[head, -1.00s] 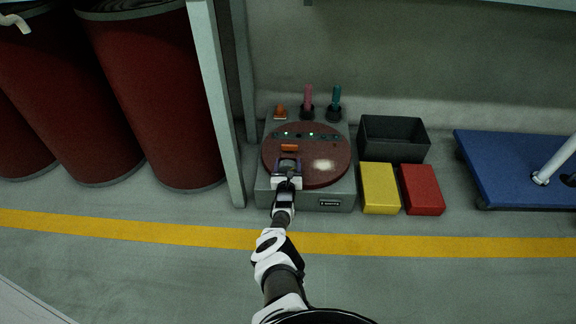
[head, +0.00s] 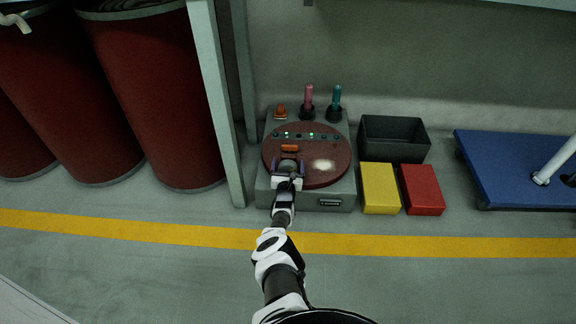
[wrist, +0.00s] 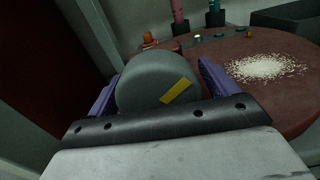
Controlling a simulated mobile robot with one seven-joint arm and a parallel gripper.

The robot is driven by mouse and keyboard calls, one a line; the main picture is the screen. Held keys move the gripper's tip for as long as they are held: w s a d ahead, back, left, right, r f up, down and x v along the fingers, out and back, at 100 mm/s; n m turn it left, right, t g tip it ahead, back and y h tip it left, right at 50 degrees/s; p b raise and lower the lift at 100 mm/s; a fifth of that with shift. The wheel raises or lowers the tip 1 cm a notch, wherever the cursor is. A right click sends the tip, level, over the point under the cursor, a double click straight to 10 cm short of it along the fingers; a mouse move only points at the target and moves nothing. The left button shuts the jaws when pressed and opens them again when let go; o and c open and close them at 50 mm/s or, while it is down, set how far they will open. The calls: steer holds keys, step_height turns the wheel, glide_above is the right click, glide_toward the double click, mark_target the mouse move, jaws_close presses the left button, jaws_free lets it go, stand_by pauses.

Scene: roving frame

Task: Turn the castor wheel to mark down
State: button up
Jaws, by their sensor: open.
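The castor wheel (wrist: 143,82) is a grey disc with a yellow bar mark (wrist: 176,90) on its face. In the wrist view the mark lies right of the disc's middle, slanting from lower left to upper right. The wheel also shows in the head view (head: 288,166), small, near the front of the round brown top. My gripper (head: 288,167) is open, with one purple finger on each side of the wheel. In the wrist view the gripper (wrist: 155,85) frames it; I cannot tell whether either finger touches it. The wheel's lower part is hidden behind the palm.
The brown disc top (head: 335,150) carries an orange piece (head: 289,148), a pale speckled patch (head: 323,166) and small lights. Pink (head: 308,96) and teal (head: 336,97) handles stand behind. A grey post (head: 216,100) is left; a dark bin (head: 394,139), yellow (head: 380,188) and red (head: 422,189) blocks are right.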

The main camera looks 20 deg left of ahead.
steer(key=shift+s+d+r+p, duration=0.15)
steer(key=shift+s+p, duration=0.35)
steer(key=shift+p, duration=0.2)
steer(key=p+v, duration=1)
steer(key=v, duration=0.2)
steer(key=shift+s, duration=0.4)
steer(key=shift+d, duration=0.1)
